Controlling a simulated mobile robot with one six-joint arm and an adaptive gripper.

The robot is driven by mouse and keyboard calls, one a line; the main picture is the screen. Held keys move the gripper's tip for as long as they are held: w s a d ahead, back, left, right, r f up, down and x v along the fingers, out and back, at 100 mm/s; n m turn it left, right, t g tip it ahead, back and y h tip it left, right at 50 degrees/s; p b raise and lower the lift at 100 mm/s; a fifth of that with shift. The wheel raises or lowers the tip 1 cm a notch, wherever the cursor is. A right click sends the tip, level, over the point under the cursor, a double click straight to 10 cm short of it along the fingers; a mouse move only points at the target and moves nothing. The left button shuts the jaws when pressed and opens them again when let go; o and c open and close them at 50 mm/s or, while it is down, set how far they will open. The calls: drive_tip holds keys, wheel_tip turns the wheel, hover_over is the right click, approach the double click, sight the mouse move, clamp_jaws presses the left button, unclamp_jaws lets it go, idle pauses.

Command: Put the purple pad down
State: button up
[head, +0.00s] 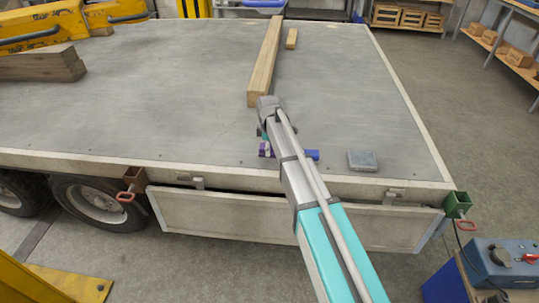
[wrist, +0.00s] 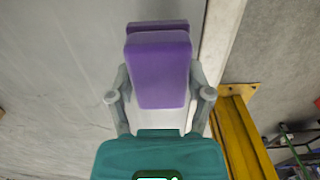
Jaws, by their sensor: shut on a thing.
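The purple pad (wrist: 160,72) is held between the two grey fingers of my gripper (wrist: 160,88) in the wrist view. A second purple edge or face shows just behind its top; I cannot tell whether it is the same piece. In the head view a small part of the pad (head: 266,150) shows beside my arm, near the front edge of the trailer bed (head: 180,110). My arm hides most of the gripper there. I cannot tell whether the pad touches the bed.
A long wooden beam (head: 266,62) and a small wood block (head: 291,38) lie beyond the gripper. A blue piece (head: 312,155) shows right of my arm, and a grey box (head: 362,160) lies farther right. Stacked timber (head: 42,66) is at left. The bed between is bare.

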drive_tip(key=shift+f, duration=0.1)
drive_tip(key=shift+w+a+f+b, duration=0.1)
drive_tip(key=shift+w+f+b, duration=0.35)
drive_tip(key=shift+b, duration=0.1)
drive_tip(key=shift+f+b, duration=1.3)
drive_tip(key=o, duration=1)
drive_tip(key=shift+f, duration=0.25)
